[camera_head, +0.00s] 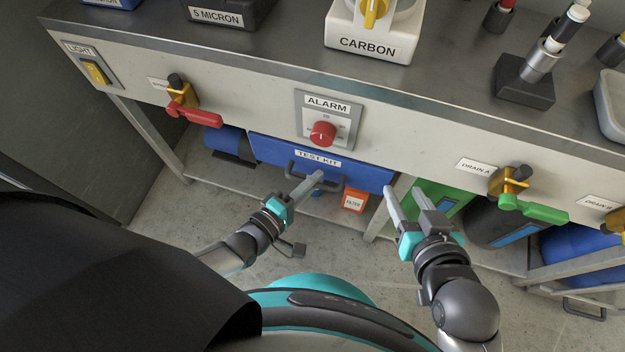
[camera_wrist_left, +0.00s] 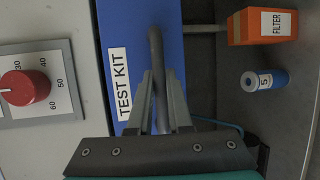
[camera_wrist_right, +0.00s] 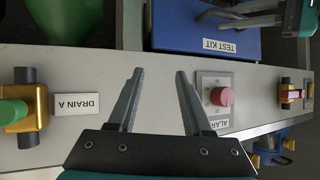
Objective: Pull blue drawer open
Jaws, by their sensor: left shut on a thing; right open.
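The blue drawer (camera_head: 345,172) labelled TEST KIT sits under the worktop, below the ALARM panel. Its dark bar handle (camera_head: 296,168) runs along its front. My left gripper (camera_head: 312,182) is at the handle. In the left wrist view the blue drawer front (camera_wrist_left: 181,40) fills the middle, and the left fingers (camera_wrist_left: 160,100) are shut on the grey handle bar (camera_wrist_left: 156,50). My right gripper (camera_head: 405,198) is open and empty, to the right of the drawer. In the right wrist view its fingers (camera_wrist_right: 155,90) are spread before the panel, and the blue drawer (camera_wrist_right: 185,32) shows above.
The ALARM panel with red knob (camera_head: 322,134) is above the drawer. An orange FILTER box (camera_head: 354,200) stands on the lower shelf, near a blue cylinder (camera_wrist_left: 264,81). A green-handled DRAIN A valve (camera_head: 530,208) sticks out at right. A red-handled valve (camera_head: 195,113) sticks out at left.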

